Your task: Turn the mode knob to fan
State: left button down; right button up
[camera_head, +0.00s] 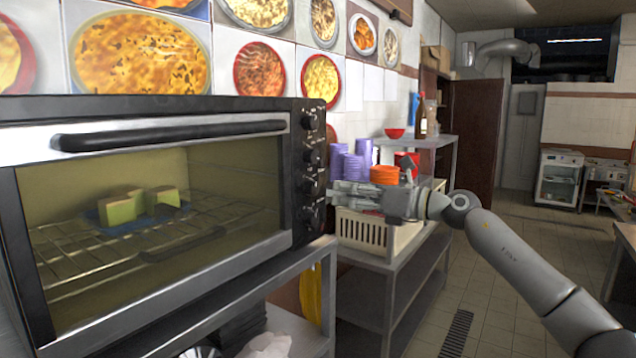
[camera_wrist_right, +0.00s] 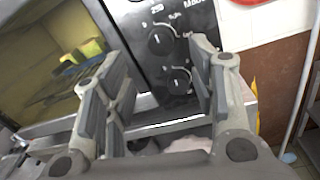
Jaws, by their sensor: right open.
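The toaster oven (camera_head: 150,200) fills the left of the head view, with its door shut. Its black control panel (camera_head: 313,240) has a vertical column of knobs, including a top knob (camera_head: 310,121). In the right wrist view an upper knob (camera_wrist_right: 161,40) and a lower knob (camera_wrist_right: 178,80) show between the fingers. My right gripper (camera_head: 335,192) is open and empty, in front of the lower panel; contact with a knob is not clear. My left gripper is out of view.
Green-yellow food (camera_head: 125,208) sits on the oven rack. A metal shelf (camera_head: 440,235) to the right holds a cream basket (camera_head: 365,232), purple cups (camera_head: 352,167) and orange bowls (camera_head: 384,174).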

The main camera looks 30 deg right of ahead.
aim_at(316, 188)
jog(key=p+x, duration=0.2)
jog(key=x, duration=0.3)
jog(key=shift+w+a+r, duration=0.1)
jog(key=shift+w+r, duration=0.05)
jog(key=shift+w, duration=0.25)
jog(key=shift+p+x, duration=0.45)
jog(key=shift+x, duration=0.4)
jog(key=c, duration=1)
